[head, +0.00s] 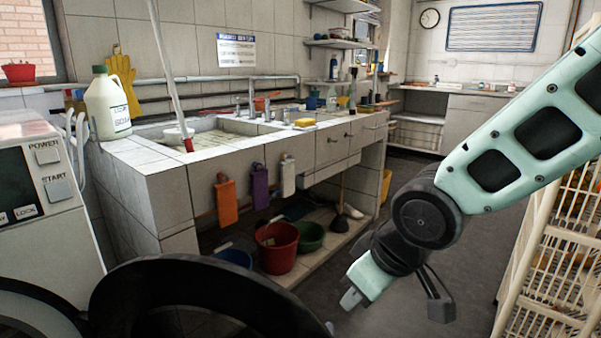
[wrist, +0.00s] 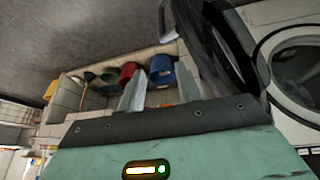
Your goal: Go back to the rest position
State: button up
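My gripper (head: 352,299) hangs low in front of the sink counter, right of the buckets in the head view. My pale green arm reaches in from the right edge. In the wrist view, the two pale fingers of my gripper (wrist: 160,92) stand apart with a gap between them. Nothing is held between them. The tiled sink counter (head: 170,185) is behind and to the left of my gripper in the head view, apart from it.
A large black round door (head: 190,285) fills the lower left, by a white washing machine (head: 40,195). A red bucket (head: 277,248), green basin (head: 310,236) and blue bucket (head: 234,257) sit under the counter. A cream rack (head: 550,250) stands right. Grey floor (head: 470,245) is clear between.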

jog(key=s+d+m+g+h, duration=0.1)
jog(key=s+d+g, duration=0.1)
jog(key=s, duration=0.6)
jog(key=s+d+g+h, duration=0.1)
jog(key=s+d+g, duration=0.15)
jog(key=s, duration=0.55)
notch_tip(320, 180, up, 26)
jog(key=s+p, duration=0.1)
jog(key=p, duration=2.5)
